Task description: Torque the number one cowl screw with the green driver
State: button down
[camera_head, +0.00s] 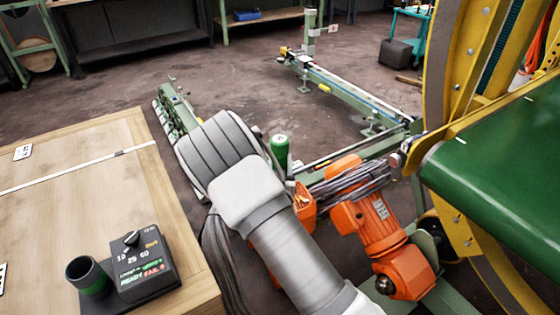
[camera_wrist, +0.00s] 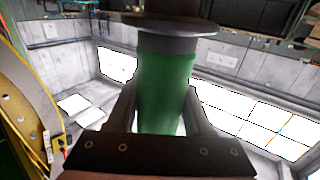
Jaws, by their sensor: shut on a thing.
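My gripper (camera_wrist: 163,105) is shut on the green driver (camera_wrist: 165,85), with one finger on each side of its green body. A dark grey collar and a wide round flange show above the green part in the wrist view. In the head view the green driver (camera_head: 280,153) stands out beyond my grey arm, in the air right of the workbench; my arm hides the fingers. A large green curved panel (camera_head: 505,185) lies within a yellow ring frame (camera_head: 445,100) at right. I cannot make out a cowl screw or its number in either view.
Orange machinery (camera_head: 375,220) and green rails (camera_head: 345,90) lie near my arm.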

jog(key=shift+f+b, duration=0.5)
jog(key=shift+f, duration=0.2)
jog(key=shift+f+b, duration=1.3)
dwell(1.8)
jog(key=shift+r, duration=0.1)
jog(key=shift+r+p, duration=1.35)
jog(key=shift+r, duration=1.25)
